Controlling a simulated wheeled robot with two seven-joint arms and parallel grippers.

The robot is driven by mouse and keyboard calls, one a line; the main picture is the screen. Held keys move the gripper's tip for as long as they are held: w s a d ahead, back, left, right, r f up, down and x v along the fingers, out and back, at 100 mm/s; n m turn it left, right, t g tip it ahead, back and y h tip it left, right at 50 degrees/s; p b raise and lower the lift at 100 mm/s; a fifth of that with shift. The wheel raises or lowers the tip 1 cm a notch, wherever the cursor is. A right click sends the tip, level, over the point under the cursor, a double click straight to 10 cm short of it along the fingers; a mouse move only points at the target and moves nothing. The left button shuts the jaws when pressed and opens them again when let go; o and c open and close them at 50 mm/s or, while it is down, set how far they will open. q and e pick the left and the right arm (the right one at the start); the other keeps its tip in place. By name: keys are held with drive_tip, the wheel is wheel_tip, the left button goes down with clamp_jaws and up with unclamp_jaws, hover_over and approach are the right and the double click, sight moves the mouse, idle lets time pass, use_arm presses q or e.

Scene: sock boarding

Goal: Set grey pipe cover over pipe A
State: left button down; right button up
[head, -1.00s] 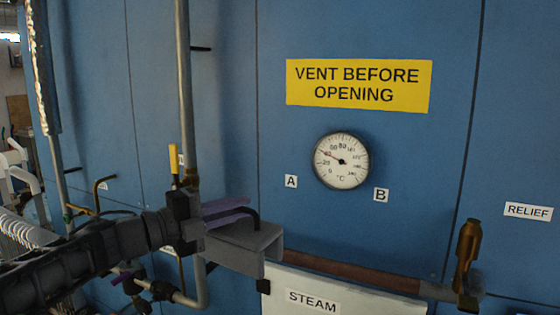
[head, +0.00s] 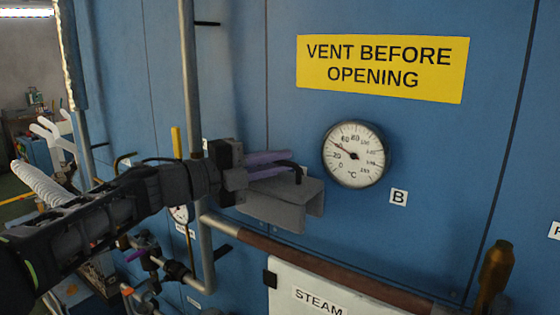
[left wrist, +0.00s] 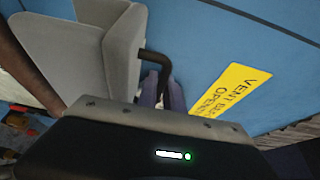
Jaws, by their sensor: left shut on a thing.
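The grey pipe cover (head: 270,200), an angled channel with a black bar handle on top, hangs in front of the blue wall in the head view. My left gripper (head: 284,168), with purple fingers, is shut on that handle. The cover also fills the upper left of the left wrist view (left wrist: 65,55). A rust-brown horizontal pipe (head: 330,266) runs below the cover, and the cover appears raised clear of it. I see no A label now; its spot by the gauge is behind the handle and fingers. My right gripper is not in view.
A gauge (head: 355,154) and a B label (head: 398,197) are on the wall right of the cover. A grey vertical pipe (head: 190,80) stands left of it. A white STEAM panel (head: 345,290) is below the brown pipe, with a brass valve (head: 495,268) at right.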

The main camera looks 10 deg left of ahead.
sight(277, 189)
use_arm(q)
drive_tip(key=shift+w, duration=0.1)
drive_tip(key=shift+f, duration=0.2)
drive_tip(key=shift+f+b, duration=0.65)
drive_tip(key=shift+b, duration=0.05)
drive_tip(key=shift+f+b, duration=1.6)
drive_tip(key=shift+f, duration=0.45)
drive_tip(key=shift+p, duration=0.45)
drive_tip(key=shift+f+b, duration=2.85)
drive_tip(key=shift+f, duration=0.7)
drive_tip(key=c, duration=1.4)
unclamp_jaws()
